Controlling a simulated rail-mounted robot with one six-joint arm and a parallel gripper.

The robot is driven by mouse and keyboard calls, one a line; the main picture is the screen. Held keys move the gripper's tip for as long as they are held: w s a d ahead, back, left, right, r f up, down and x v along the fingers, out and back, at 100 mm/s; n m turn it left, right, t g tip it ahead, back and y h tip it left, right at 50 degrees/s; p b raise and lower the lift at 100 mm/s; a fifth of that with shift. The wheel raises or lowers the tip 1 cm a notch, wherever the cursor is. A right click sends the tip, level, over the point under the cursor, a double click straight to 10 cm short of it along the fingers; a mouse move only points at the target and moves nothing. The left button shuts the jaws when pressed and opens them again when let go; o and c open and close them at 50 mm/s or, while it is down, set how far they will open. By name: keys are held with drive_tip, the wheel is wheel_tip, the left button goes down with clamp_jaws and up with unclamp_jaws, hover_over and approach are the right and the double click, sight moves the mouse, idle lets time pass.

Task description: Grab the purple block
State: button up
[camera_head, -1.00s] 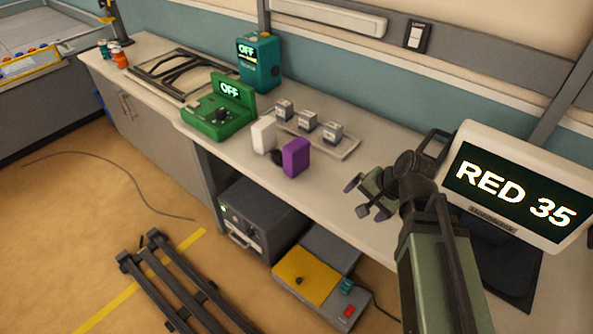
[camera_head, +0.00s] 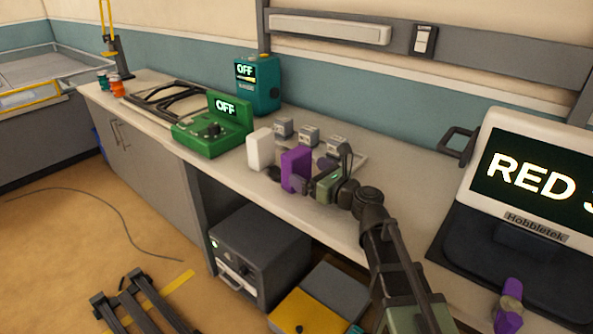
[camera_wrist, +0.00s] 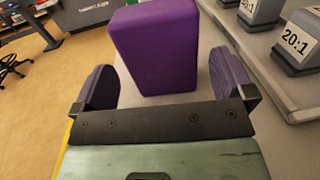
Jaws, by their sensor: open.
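The purple block (camera_head: 295,168) stands upright on the counter, beside a white block. In the wrist view the purple block (camera_wrist: 158,48) is straight ahead, between and just beyond my fingertips. My gripper (camera_head: 311,187) is at the block's right side in the head view, and it also shows in the wrist view (camera_wrist: 165,85). Its two purple-padded fingers are spread apart, with space on both sides of the block. Nothing is held.
The white block (camera_head: 260,149) stands left of the purple one. Small grey labelled weights (camera_wrist: 296,40) sit on a tray (camera_wrist: 268,82) close by on the right in the wrist view. A green device (camera_head: 212,130) is farther left, and a RED display (camera_head: 530,170) stands at right.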

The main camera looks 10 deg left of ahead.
sight(303, 169)
drive_tip(key=x, duration=0.5)
drive_tip(key=shift+a, duration=0.1)
drive_tip(key=c, duration=0.8)
wheel_tip(303, 169, up, 20)
drive_tip(key=p, duration=2)
